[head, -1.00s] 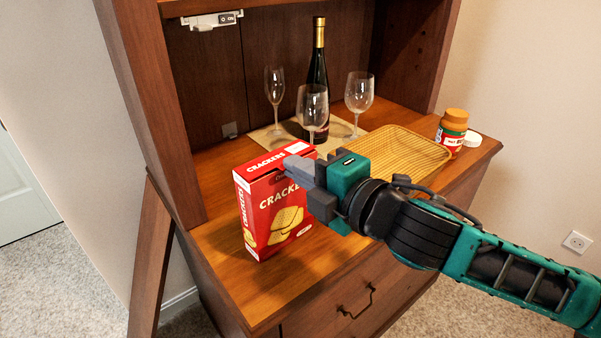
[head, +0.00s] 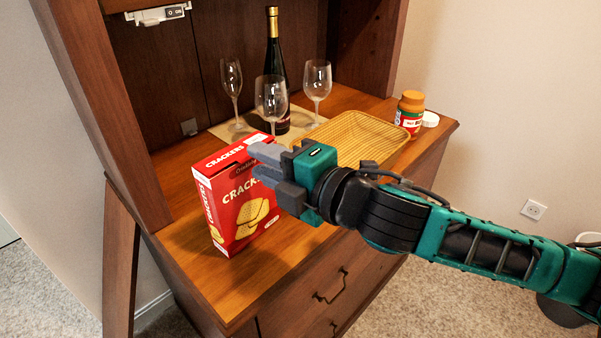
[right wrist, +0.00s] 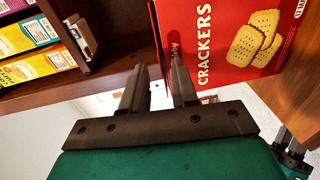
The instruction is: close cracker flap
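A red cracker box (head: 240,195) stands upright on the wooden hutch counter. Its top (head: 228,154) looks flat in the head view, with no flap clearly standing up. My right gripper (head: 258,160) is at the upper right of the box's front, hiding that corner. In the right wrist view the box front (right wrist: 225,50) fills the upper right, and the two fingers of my right gripper (right wrist: 158,80) are apart with a gap between them. The box's top edge lies close to the fingertips; whether they touch it I cannot tell.
A wicker tray (head: 350,128), wine glasses (head: 271,98), a dark bottle (head: 277,75) and a jar (head: 410,112) with a white lid (head: 430,119) beside it stand behind and right. Several coloured boxes (right wrist: 28,55) sit on a shelf in the wrist view. The counter's front left is clear.

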